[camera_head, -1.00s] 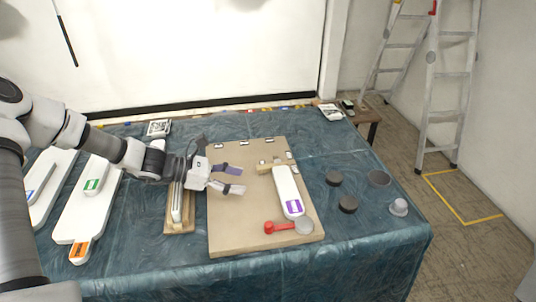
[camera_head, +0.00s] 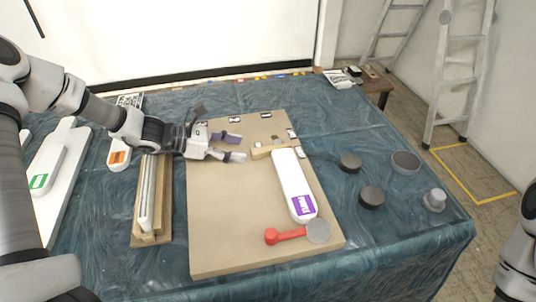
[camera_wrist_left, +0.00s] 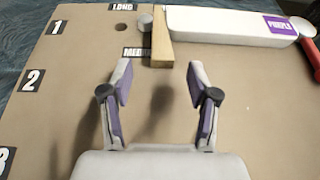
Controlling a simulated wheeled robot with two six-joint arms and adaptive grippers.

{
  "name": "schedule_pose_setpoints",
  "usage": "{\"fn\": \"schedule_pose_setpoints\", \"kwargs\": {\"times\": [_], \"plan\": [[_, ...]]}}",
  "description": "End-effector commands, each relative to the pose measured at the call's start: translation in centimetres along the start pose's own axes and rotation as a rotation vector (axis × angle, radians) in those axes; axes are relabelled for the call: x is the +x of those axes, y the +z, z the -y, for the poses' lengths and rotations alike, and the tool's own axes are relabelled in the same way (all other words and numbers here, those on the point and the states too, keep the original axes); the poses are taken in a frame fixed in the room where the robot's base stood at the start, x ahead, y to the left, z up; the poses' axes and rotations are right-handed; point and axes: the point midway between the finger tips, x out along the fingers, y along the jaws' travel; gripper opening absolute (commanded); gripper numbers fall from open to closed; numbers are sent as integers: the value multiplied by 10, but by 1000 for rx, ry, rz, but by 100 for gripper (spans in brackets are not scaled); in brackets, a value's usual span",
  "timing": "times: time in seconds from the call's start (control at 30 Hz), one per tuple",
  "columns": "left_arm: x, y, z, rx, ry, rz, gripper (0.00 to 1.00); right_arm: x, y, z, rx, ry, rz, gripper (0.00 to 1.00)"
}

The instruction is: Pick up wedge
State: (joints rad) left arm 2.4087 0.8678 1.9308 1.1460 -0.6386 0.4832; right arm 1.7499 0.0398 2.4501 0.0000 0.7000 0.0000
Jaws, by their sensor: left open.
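The wedge (camera_head: 264,152) is a small pale wooden piece on the tan board (camera_head: 228,220). It lies against the back end of a white bar with a purple label (camera_head: 294,185); it also shows at the top of the left wrist view (camera_wrist_left: 162,42). My left gripper (camera_head: 242,148) is open and empty, just left of the wedge. In the left wrist view its two purple-lined fingers (camera_wrist_left: 159,64) are spread over bare board, with the wedge ahead between and beyond the tips. My right gripper is out of view.
A red-handled piece (camera_head: 285,236) lies at the bar's front end. Dark round pieces (camera_head: 371,197) and a grey knob (camera_head: 434,200) sit right of the board. A wooden stand (camera_head: 152,238) holds upright plates to the left. The board's front left is clear.

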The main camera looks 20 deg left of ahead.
Motion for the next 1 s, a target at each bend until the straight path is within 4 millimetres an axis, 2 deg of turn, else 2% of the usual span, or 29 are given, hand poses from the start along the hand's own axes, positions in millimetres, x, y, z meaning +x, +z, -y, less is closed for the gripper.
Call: {"fn": "schedule_pose_setpoints", "kwargs": {"times": [0.3, 0.57, 0.67, 0.7, 0.73, 1.0], "plan": [[49, -1, 2, 2, -2, -4, 60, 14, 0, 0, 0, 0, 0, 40], [54, 2, 1, 0, 2, 1, 60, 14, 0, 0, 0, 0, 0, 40], [54, 2, 1, 0, 2, 1, 28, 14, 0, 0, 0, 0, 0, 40], [54, 2, 1, 0, 2, 1, 14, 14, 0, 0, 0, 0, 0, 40], [54, 1, 1, 0, 2, 1, 6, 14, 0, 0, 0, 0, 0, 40], [54, 1, 2, 0, 1, 0, 5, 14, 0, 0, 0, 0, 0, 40]]}}
